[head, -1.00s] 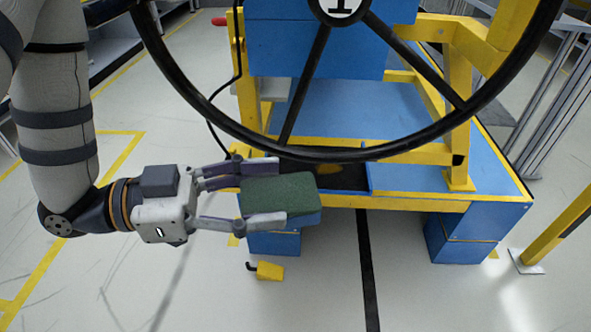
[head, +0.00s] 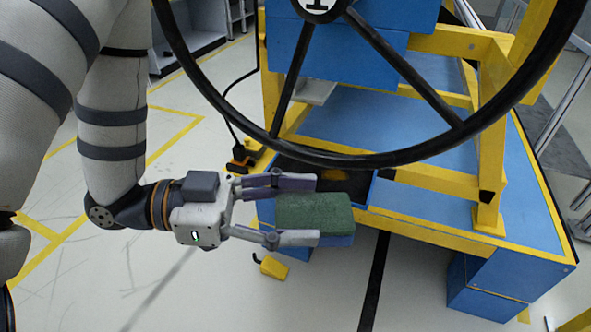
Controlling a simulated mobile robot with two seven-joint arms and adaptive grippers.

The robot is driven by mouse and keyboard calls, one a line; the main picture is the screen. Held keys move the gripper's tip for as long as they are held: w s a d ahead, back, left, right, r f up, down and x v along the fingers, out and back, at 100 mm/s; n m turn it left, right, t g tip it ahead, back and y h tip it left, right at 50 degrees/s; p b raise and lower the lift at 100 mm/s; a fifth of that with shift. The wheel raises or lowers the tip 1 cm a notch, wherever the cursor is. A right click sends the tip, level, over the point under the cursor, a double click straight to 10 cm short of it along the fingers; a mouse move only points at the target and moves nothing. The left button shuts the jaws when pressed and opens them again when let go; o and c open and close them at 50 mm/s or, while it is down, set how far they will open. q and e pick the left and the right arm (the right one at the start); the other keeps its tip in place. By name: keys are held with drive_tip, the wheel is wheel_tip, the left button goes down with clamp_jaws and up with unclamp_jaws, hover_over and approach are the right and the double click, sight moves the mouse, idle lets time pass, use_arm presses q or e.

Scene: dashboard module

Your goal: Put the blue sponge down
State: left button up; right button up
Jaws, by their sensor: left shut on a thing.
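The blue sponge (head: 316,213) has a dark green top layer and a blue lower layer. My left gripper (head: 318,210) comes in from the left and is shut on the sponge, with one finger along its far side and one along its near side. The sponge is held roughly level, in front of the blue and yellow dashboard module (head: 450,235) and over its near left edge in the picture. The sponge and fingers hide part of that edge. My right gripper is not in view.
A large black steering wheel (head: 350,163) spans the space just beyond the sponge. A dark recessed tray (head: 365,187) lies behind the sponge on the module. A small yellow part (head: 272,267) is near the floor below my gripper. The floor at the lower left is open.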

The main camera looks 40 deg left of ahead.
sight(304, 205)
use_arm(q)
drive_tip(key=w+f+n+t+y, duration=0.2)
drive_tip(key=w, duration=0.1)
drive_tip(key=shift+a+f, duration=0.2)
drive_tip(key=shift+a, duration=0.2)
drive_tip(key=w+a+f+n+t+y+p, duration=0.1)
drive_tip(key=w+a+f+n+t+y, duration=0.1)
drive_tip(key=a+f+n+y, duration=0.5)
drive_tip(key=w+a+f+n+t+y, duration=0.25)
drive_tip(key=a+f+n+y, duration=0.2)
drive_tip(key=a+y, duration=0.3)
drive_tip(key=shift+y, duration=0.65)
drive_tip(key=b+x, duration=0.1)
drive_tip(key=x, duration=0.4)
drive_tip(key=b+x, duration=0.1)
drive_tip(key=x, duration=0.5)
drive_tip(key=b+x, duration=0.2)
drive_tip(key=x, duration=0.3)
drive_tip(key=shift+w+a+r, duration=0.2)
drive_tip(key=shift+r, duration=0.05)
drive_tip(key=f, duration=0.1)
drive_tip(key=f+b, duration=0.1)
drive_tip(key=f, duration=0.1)
drive_tip(key=shift+w+a+f, duration=0.1)
drive_tip(key=shift+w+f, duration=0.15)
drive_tip(key=shift+f, duration=0.15)
drive_tip(key=shift+r, duration=0.2)
drive_tip(key=o, duration=0.8)
drive_tip(key=shift+f, duration=0.15)
